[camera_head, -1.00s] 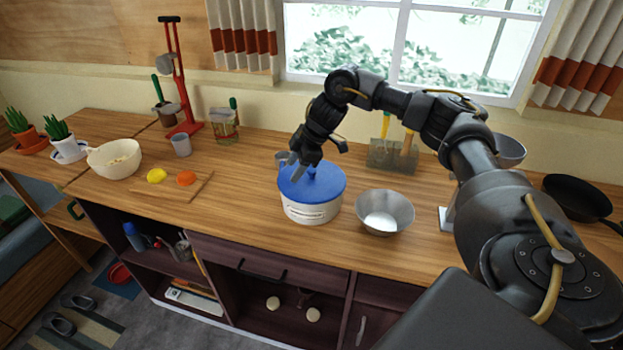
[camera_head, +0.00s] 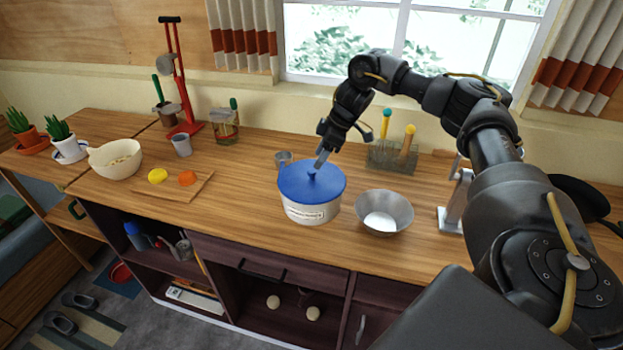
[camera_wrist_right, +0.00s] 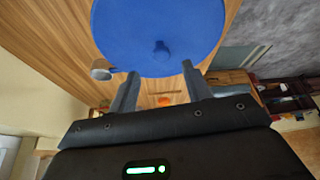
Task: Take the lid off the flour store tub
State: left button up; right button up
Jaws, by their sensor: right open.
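The flour store tub (camera_head: 310,212) is white with a label and stands on the wooden counter. Its blue lid (camera_head: 298,184) with a small knob (camera_head: 312,177) sits on top. The lid (camera_wrist_right: 160,25) and knob (camera_wrist_right: 161,47) also show in the right wrist view. My right gripper (camera_head: 322,160) is open and empty, just above and behind the lid. In the wrist view its two fingers (camera_wrist_right: 158,82) are apart, with the knob beyond their tips and between them. My left gripper is not in view.
A metal bowl (camera_head: 384,212) stands close to the right of the tub. A small metal cup (camera_head: 283,158) is just behind it. A board (camera_head: 172,187) with yellow and orange pieces lies to the left. A utensil holder (camera_head: 392,158) stands at the back.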

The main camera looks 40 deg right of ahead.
aim_at(312, 171)
jog(key=shift+a+f+p, duration=0.15)
jog(key=shift+f+p, duration=0.1)
jog(key=shift+p, duration=0.1)
jog(key=p+x, duration=0.2)
jog(key=x, duration=0.1)
jog(key=shift+a+f, duration=0.1)
jog(key=shift+f, duration=0.2)
jog(key=shift+w+a+f, duration=0.1)
jog(key=shift+w+f, duration=0.05)
jog(key=shift+f, duration=0.4)
jog(key=c, duration=1.1)
jog(key=shift+o, duration=0.2)
jog(key=shift+r, duration=0.1)
